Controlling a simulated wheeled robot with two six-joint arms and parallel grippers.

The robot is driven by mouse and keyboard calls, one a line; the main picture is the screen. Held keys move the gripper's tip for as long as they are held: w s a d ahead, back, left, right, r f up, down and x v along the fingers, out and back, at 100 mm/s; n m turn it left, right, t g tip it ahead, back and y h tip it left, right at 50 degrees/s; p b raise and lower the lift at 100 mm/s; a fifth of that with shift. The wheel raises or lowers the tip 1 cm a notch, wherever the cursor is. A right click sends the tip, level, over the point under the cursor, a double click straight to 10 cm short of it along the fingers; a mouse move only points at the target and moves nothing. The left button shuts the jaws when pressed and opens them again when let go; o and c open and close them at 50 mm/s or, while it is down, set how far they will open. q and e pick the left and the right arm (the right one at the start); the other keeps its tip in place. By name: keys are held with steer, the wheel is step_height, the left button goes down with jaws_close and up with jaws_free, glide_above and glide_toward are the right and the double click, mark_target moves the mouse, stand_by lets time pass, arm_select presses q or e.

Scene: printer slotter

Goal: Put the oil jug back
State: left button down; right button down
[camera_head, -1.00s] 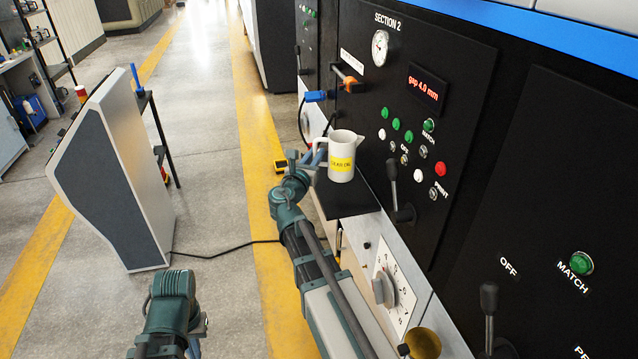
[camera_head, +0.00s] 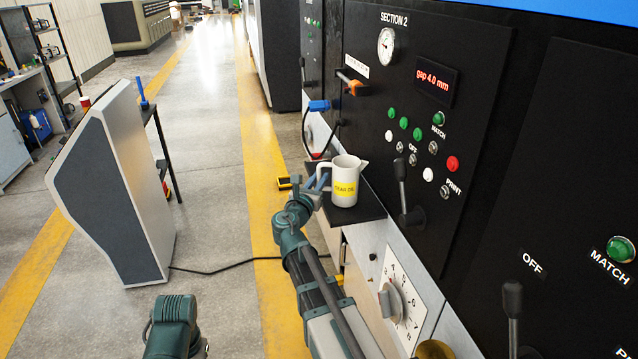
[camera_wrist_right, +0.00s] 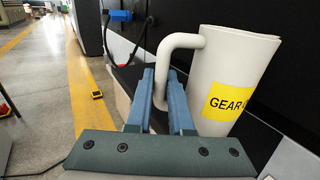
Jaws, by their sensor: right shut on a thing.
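The oil jug (camera_head: 344,184) is a white pitcher with a yellow label, upright at the small black shelf (camera_head: 365,212) on the machine front. I cannot tell whether its base touches the shelf or hangs just above it. My right gripper (camera_head: 318,184) is shut on the jug's handle, on the jug's left side. In the right wrist view the jug (camera_wrist_right: 232,75) fills the right half, and the blue fingers of the gripper (camera_wrist_right: 162,88) close around the lower handle. My left arm shows at the bottom left of the head view; its gripper is out of sight.
The black control panel (camera_head: 425,130) with buttons and levers rises just right of the shelf. A dial knob (camera_head: 392,302) sits below it. A blue connector (camera_head: 318,105) with a cable hangs behind the jug. A grey console (camera_head: 115,190) stands left; the floor between is mostly clear.

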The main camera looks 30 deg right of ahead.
steer(key=shift+f, duration=0.15)
steer(key=c, duration=0.8)
jaws_free()
steer(key=shift+s+a+r, duration=0.1)
steer(key=shift+r, duration=0.15)
steer(key=v, duration=1.1)
steer(key=shift+s+a+f, duration=0.1)
steer(key=shift+s+a, duration=0.1)
steer(key=shift+a, duration=0.1)
